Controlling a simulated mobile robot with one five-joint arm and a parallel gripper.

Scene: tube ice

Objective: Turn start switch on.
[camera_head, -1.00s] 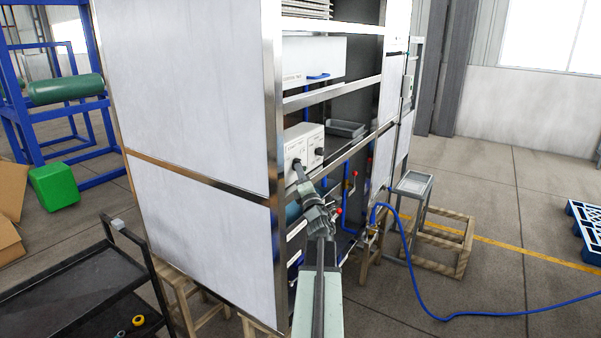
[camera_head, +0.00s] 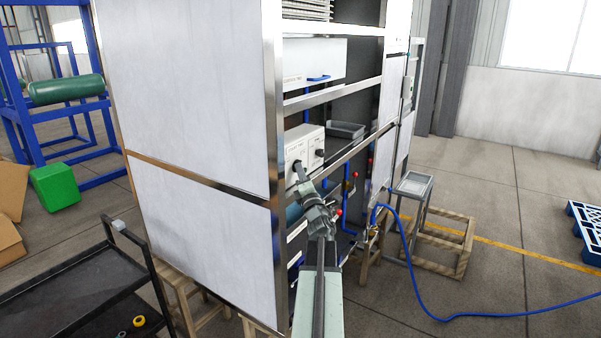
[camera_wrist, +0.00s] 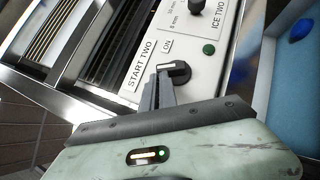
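The start switch (camera_wrist: 179,72) is a black rotary knob on a white panel, beside the labels "START TWO" and "ON" in the wrist view. My gripper (camera_wrist: 161,74) has its two narrow fingers close together, with the tips at the left side of the knob. They look shut; whether they touch the knob is unclear. In the head view the white control box (camera_head: 308,143) sits on a cabinet shelf, and my gripper (camera_head: 298,168) reaches its front, partly covering the left knob.
A second black knob (camera_wrist: 196,7), labelled "ICE TWO", and a green button (camera_wrist: 208,48) are near the switch. The cabinet's metal post (camera_head: 273,120) stands just left of my arm. A grey tray (camera_head: 346,130) is on the shelf.

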